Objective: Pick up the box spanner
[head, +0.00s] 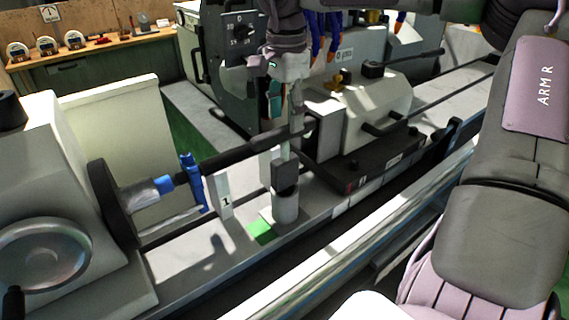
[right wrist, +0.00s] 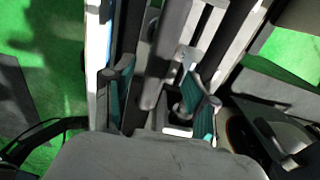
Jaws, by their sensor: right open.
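What looks like the box spanner (head: 284,174), a dark block with a pale shank above it, stands upright in a light grey cylindrical holder (head: 285,207) on the machine's table. My right gripper (head: 284,112) points down above it, close to the dark horizontal shaft (head: 245,154). In the right wrist view, its teal-padded fingers (right wrist: 158,100) are apart. A grey bar (right wrist: 168,50) shows between them; I cannot tell whether it is the spanner, and no grip on it shows. My left gripper is out of view.
A blue clamp (head: 193,183) sits at the shaft's left end. A pale plate marked 1 (head: 223,196) and a green patch (head: 261,231) are left of the holder. The tailstock (head: 370,110) is close on the right. Blue and orange hoses (head: 322,36) hang behind.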

